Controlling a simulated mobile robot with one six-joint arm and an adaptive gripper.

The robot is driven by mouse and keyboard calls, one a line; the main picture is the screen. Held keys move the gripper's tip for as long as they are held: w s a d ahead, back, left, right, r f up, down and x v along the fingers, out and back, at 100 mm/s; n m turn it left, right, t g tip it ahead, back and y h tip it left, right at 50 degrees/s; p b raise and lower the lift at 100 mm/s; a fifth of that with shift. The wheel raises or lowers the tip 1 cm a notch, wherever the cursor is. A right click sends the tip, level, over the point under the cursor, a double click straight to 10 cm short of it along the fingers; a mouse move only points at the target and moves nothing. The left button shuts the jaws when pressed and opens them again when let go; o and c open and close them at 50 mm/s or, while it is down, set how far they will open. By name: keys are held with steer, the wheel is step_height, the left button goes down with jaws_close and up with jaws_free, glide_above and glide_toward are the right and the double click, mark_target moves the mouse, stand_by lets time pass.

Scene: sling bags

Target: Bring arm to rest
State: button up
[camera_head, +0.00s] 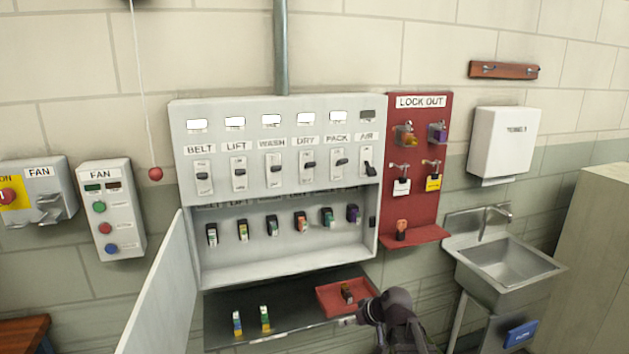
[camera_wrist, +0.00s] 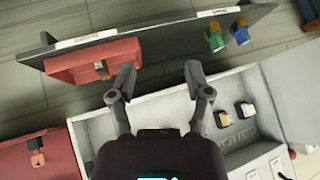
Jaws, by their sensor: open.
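My gripper (camera_wrist: 160,75) is open and empty in the wrist view, its two dark fingers spread apart. In the head view my dark arm end (camera_head: 388,310) is low in the picture, by the right end of the shelf. It is in front of the grey switch cabinet (camera_head: 185,240) and close to the red tray (camera_head: 322,299). The tray also shows in the wrist view (camera_wrist: 75,68), up and left of the fingers. A small dark and orange piece (camera_head: 346,293) lies in the tray. No thing is between my fingers.
The cabinet door (camera_head: 155,290) hangs open at left. Two small coloured pieces (camera_head: 238,322) (camera_head: 265,318) stand on the dark shelf (camera_head: 300,325). The red lockout board (camera_head: 417,150) and the sink (camera_head: 505,262) are to the right. A pull cord's red ball (camera_head: 155,174) hangs left.

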steer(key=s+d+f+m+g+h, duration=0.2)
steer(key=s+d+h, duration=0.1)
steer(key=s, duration=0.4)
steer(key=s+d+f+m+g+h, duration=0.2)
steer(key=s+d+g+h, duration=0.1)
steer(key=s, duration=0.5)
steer(key=shift+s+d+f+m, duration=0.15)
steer(key=shift+s+d+m, duration=0.1)
steer(key=shift+d+m, duration=0.1)
steer(key=shift+c, duration=0.5)
